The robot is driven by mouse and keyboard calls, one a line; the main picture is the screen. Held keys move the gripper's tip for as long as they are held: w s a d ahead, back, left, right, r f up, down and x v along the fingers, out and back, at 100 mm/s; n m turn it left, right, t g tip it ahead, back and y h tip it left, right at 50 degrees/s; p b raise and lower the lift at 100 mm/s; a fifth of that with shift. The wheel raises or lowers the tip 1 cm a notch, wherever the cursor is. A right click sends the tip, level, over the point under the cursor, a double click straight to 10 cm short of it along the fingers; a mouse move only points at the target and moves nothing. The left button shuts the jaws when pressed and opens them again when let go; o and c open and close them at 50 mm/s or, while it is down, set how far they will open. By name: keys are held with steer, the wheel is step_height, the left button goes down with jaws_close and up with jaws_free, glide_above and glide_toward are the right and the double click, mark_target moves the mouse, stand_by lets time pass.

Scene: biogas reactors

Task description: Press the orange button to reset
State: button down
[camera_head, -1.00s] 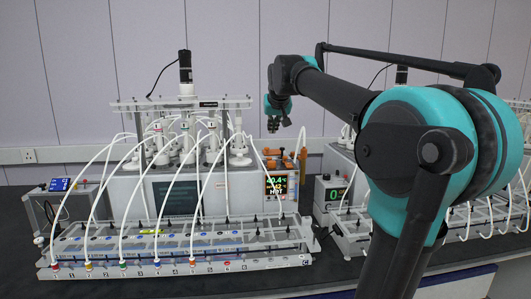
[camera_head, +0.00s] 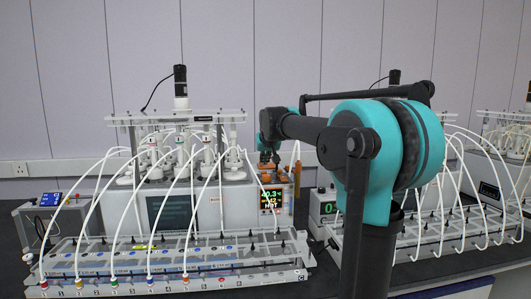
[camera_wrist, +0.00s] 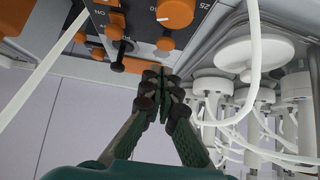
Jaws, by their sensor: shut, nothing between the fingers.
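Several orange controls sit on the control unit in the wrist view: a large knob (camera_wrist: 176,12) with a number scale, a smaller round one (camera_wrist: 165,44) below it, and others (camera_wrist: 116,20) to the left. I cannot tell which one is the reset button. In the head view, the control unit (camera_head: 272,200) has a lit display with coloured digits. My gripper (camera_wrist: 165,88) is shut and empty, its fingertips just below the small orange control in the wrist view; I cannot tell if they touch. In the head view, my gripper (camera_head: 268,158) is above the unit, partly hidden.
White tubes (camera_head: 105,195) arch from the reactor vessels to the front rack (camera_head: 180,285). In the wrist view, white vessel caps (camera_wrist: 255,52) and a tube stand close to the right of my gripper.

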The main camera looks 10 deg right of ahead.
mark_target(264, 171)
steer(key=shift+f, duration=1.2)
steer(key=shift+f, duration=0.1)
steer(key=shift+s+f, duration=0.1)
steer(key=shift+f, duration=0.7)
step_height(264, 171, up, 4)
steer(key=shift+r, duration=0.15)
steer(key=v, duration=0.9)
steer(key=shift+s+r, duration=0.25)
steer(key=shift+s, duration=0.05)
steer(key=shift+s, duration=0.1)
